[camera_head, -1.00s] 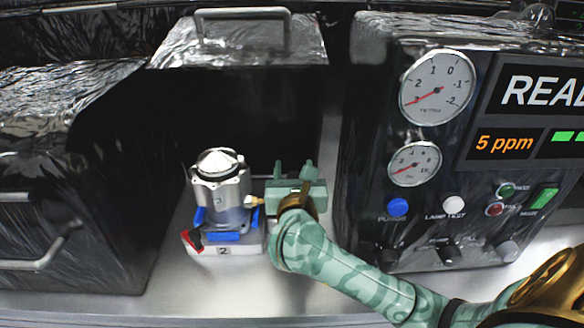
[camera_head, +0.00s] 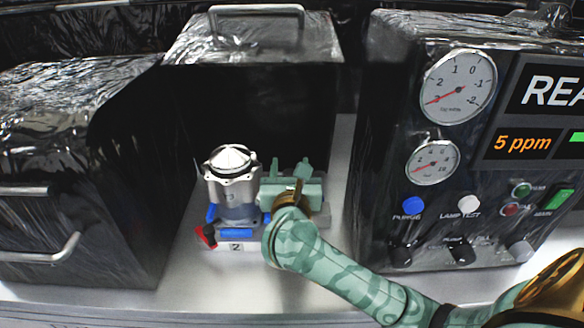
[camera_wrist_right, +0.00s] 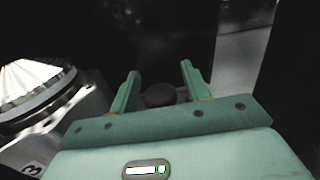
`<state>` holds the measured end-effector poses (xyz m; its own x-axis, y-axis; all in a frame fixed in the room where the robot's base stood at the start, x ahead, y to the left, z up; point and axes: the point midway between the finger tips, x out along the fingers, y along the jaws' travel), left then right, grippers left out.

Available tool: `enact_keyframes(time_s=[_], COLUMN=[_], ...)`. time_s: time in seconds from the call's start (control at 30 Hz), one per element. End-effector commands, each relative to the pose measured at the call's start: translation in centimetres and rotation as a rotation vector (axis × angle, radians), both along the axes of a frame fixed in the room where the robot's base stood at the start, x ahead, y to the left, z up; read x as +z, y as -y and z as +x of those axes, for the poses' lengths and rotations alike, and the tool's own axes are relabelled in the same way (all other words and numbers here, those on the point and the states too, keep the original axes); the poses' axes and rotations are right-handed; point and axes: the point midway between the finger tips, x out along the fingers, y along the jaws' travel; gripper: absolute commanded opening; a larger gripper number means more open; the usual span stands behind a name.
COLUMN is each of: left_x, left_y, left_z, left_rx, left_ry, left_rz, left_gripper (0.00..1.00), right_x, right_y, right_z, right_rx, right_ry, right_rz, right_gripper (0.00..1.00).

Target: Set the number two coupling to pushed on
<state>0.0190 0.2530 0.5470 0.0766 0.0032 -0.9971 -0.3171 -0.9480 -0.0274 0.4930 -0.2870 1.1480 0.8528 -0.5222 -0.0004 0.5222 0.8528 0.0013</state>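A silver machined housing (camera_head: 232,185) sits upright in a stand with blue clamps (camera_head: 240,233) and a white plate (camera_head: 236,246) marked 2. A red part (camera_head: 206,236) is at the stand's left. My right gripper (camera_head: 290,168) is just right of the housing, its green fingers spread. In the right wrist view the gripper (camera_wrist_right: 160,76) is open, with a dark round piece (camera_wrist_right: 159,95) showing between the fingers; I cannot tell if it is the coupling. The housing (camera_wrist_right: 35,90) is at left there. My left gripper is not in view.
A dark instrument panel (camera_head: 400,225) with gauges and knobs stands right of my gripper. A dark box with a handle (camera_head: 255,40) is behind, and another dark box (camera_head: 60,170) is at left. The shelf in front (camera_head: 190,285) is clear.

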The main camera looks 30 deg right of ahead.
Motion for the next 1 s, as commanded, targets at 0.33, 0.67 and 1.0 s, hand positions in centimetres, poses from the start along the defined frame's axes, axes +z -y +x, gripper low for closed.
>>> enact_keyframes(time_s=[0.33, 0.67, 1.0], left_x=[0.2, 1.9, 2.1], left_y=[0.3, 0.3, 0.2], left_z=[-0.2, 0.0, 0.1], left_rx=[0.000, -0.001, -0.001], left_ry=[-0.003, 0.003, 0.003], left_rz=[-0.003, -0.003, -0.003], left_gripper=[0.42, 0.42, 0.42], right_x=[0.0, 0.1, -0.1], right_y=[-0.2, -4.0, -7.9], right_z=[-0.3, -6.4, -12.7], right_rx=[0.000, 0.003, 0.001], right_ry=[-0.001, -0.004, -0.003], right_rz=[0.001, 0.005, 0.002], right_gripper=[0.49, 0.49, 0.49])
